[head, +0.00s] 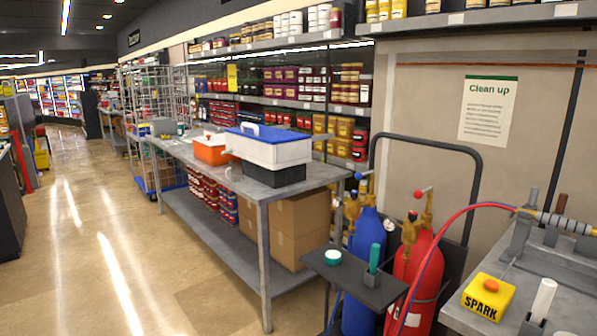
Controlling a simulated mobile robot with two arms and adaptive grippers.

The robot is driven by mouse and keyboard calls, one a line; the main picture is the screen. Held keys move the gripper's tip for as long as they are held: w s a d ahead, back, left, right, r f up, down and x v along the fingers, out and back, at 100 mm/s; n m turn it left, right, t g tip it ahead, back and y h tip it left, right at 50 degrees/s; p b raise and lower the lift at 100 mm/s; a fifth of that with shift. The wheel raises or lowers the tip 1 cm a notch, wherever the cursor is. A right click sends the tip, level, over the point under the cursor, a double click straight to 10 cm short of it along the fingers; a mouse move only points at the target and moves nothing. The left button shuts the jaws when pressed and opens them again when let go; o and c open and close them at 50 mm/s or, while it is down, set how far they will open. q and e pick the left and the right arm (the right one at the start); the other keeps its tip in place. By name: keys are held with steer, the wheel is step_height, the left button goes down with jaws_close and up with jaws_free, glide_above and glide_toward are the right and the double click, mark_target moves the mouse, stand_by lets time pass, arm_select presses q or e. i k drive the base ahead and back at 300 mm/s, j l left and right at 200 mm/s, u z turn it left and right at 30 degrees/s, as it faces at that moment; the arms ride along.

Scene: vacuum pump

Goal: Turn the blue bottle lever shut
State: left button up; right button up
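The blue bottle (366,236) stands upright at the lower middle right, with a brass valve on its top. A small blue lever (360,175) sits at the top of that valve; its exact turn position is too small to tell. The red bottle (416,262) stands close on its right, with a brass valve and a red lever (422,191). A small dark tray hides part of the blue bottle's lower body. Neither of my grippers shows in the head view.
The dark tray (335,278) in front of the bottles bears a green-topped round item and a green upright piece. A bench with a yellow SPARK box (480,297) stands at right. A long grey table (320,178) stands left. Open floor (130,240) lies further left.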

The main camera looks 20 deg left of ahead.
mark_target(358, 175)
steer(key=u, duration=0.15)
steer(key=i+j, duration=0.75)
steer(key=i+l+z, duration=0.05)
steer(key=i, duration=0.1)
